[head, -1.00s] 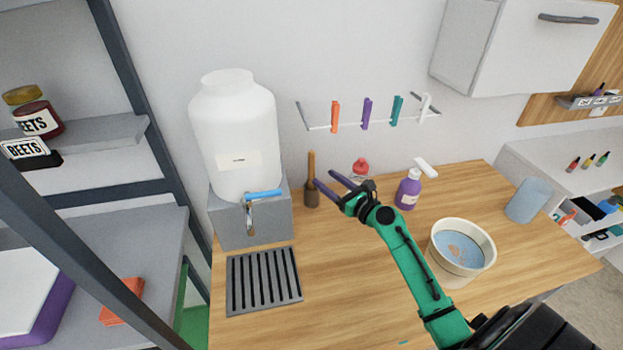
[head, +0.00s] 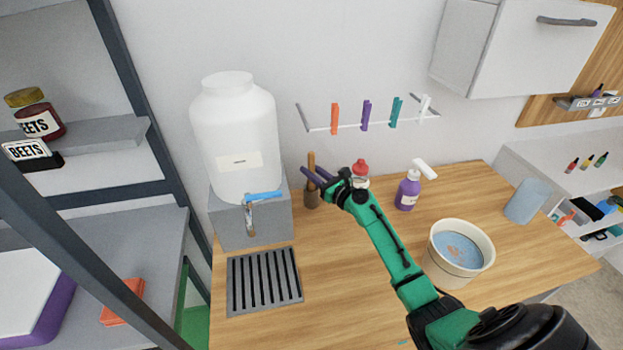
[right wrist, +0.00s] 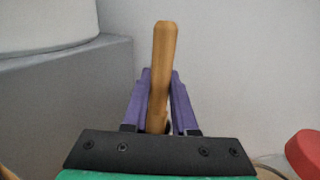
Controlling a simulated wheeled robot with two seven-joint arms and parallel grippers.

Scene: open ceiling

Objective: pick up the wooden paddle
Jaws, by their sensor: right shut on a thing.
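The wooden paddle (head: 311,160) stands upright on the wooden counter near the back wall, just right of the grey dispenser stand. Its handle points up and its darker wide end is low, partly hidden behind my gripper. My right gripper (head: 312,176) has its purple fingers on either side of the handle and is shut on it. In the right wrist view, the paddle's handle (right wrist: 164,60) rises between the two purple fingers (right wrist: 160,95) and sticks up above them. The paddle's lower end is hidden there. My left gripper is not in view.
A white jug (head: 235,130) with a blue tap sits on the grey stand (head: 230,222) at left. A red-capped bottle (head: 360,168) and a purple bottle (head: 408,190) stand to the right. A tub (head: 480,240) of blue liquid stands farther right. The front middle counter is clear.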

